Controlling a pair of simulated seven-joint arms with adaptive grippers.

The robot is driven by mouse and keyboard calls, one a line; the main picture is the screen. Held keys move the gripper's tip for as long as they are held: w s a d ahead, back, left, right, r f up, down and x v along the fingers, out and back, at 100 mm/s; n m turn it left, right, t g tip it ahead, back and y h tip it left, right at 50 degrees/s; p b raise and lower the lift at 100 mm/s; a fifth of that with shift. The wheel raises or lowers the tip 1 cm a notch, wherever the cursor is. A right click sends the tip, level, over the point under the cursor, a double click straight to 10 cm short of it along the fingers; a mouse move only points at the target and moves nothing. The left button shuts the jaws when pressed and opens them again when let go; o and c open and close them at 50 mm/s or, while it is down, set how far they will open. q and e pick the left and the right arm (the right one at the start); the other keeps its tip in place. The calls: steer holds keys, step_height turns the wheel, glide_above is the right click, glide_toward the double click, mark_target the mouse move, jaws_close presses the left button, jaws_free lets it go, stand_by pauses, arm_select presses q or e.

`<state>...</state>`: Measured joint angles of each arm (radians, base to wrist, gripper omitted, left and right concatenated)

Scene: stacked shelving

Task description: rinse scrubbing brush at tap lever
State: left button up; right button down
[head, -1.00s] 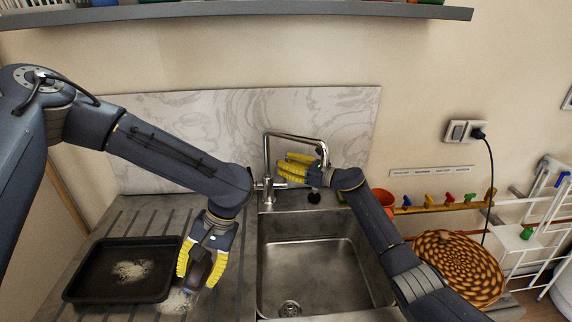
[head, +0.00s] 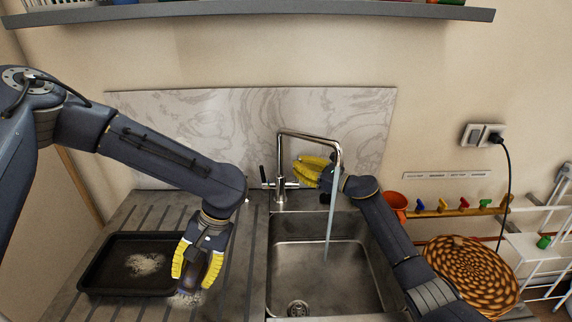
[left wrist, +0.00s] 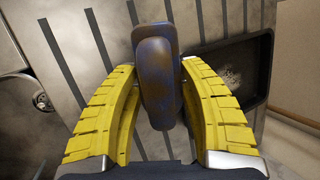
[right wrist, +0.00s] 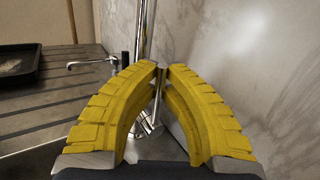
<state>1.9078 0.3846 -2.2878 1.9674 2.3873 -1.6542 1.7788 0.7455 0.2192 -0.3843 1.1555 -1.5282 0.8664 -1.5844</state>
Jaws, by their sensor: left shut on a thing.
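The scrubbing brush (left wrist: 158,75), a purple-brown block, is gripped between the yellow fingers of my left gripper (head: 192,276), low over the drainboard beside the baking tray. Its bristles show pale at its lower end in the head view (head: 186,298). The chrome tap (head: 280,165) stands behind the sink, and a stream of water (head: 332,215) falls from its spout into the basin.
The sink basin (head: 285,255) is empty apart from the water. A black baking tray (head: 100,285) with pale residue lies on the ribbed drainboard. An orange cup (head: 396,203), a woven mat (head: 500,285) and a white rack (head: 530,248) are at the right. A shelf (head: 250,10) runs overhead.

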stand_by(0.3)
steer(key=c, duration=1.5)
jaws_free()
